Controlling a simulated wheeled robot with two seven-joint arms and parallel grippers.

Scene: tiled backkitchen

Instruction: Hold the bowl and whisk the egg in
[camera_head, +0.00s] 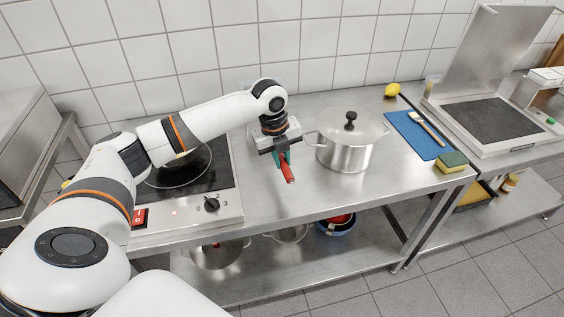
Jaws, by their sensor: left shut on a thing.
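My left gripper (281,158) hangs over the steel counter, left of the lidded pot, pointing down. No egg is recognizable. My right gripper is out of view.
A steel pot with a lid (345,155) stands right of the gripper. A hob (186,207) lies to the left, with a pan partly behind my arm. A blue board (416,134), a sponge (451,162) and a lemon (392,90) are at the right. The counter's front middle is clear.

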